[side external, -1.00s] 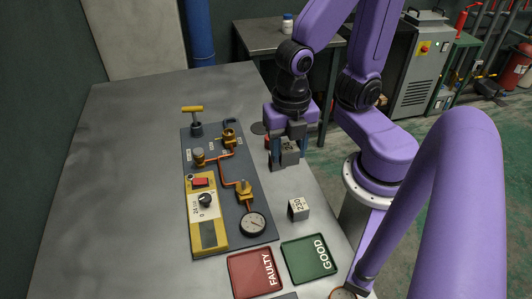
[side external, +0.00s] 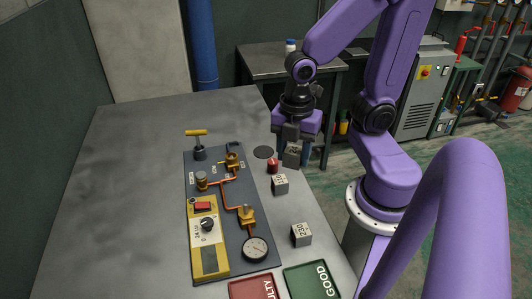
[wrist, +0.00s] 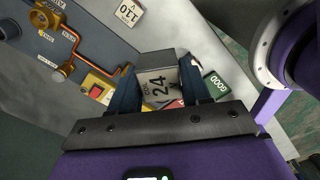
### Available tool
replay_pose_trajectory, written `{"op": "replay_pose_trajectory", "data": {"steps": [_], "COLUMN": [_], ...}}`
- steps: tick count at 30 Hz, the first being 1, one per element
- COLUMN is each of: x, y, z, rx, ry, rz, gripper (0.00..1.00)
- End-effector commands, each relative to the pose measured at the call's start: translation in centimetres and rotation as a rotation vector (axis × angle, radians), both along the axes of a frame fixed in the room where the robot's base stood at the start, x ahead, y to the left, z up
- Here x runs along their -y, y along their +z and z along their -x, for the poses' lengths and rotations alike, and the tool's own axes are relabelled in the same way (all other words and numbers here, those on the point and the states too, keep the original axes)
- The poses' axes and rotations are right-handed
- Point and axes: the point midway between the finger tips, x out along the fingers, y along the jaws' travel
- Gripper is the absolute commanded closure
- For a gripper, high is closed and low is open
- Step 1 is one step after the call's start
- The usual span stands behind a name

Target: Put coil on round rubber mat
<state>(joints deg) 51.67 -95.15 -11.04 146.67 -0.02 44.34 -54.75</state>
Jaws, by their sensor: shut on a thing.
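My gripper (side external: 298,150) is shut on a grey block-shaped coil (side external: 291,158), held above the right edge of the bench. In the wrist view the coil (wrist: 158,86) sits between both fingers (wrist: 160,92) and its pale face reads "COIL 24 V". The round rubber mat (side external: 263,152) is a flat dark disc on the bench, just left of the held coil in the side view. Its top looks bare. The mat cannot be made out in the wrist view.
A small red cylinder (side external: 272,166) stands close to the mat. Blocks marked 110 (side external: 280,184) and 230 (side external: 301,234) stand nearer. The dark board (side external: 228,205) with copper pipe lies left. Red (side external: 250,289) and green (side external: 311,281) trays lie in front. The far-left bench is clear.

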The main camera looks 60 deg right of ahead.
Motion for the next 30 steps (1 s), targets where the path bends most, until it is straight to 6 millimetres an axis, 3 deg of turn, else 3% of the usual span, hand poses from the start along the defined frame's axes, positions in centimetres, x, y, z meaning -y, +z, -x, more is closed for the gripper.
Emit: {"op": "replay_pose_trajectory", "data": {"steps": [6, 15, 23, 30], "x": [4.5, 9.8, 11.4, 12.0], "y": [-0.8, -1.6, -2.0, -2.8], "z": [-2.7, -4.2, -4.6, -6.3], "rx": [-0.002, 0.0, 0.0, -0.001], "ry": [-0.406, -0.825, -0.934, -0.934], "rz": [0.001, 0.001, 0.001, 0.001], "gripper": [0.82, 0.82, 0.82, 0.82]}}
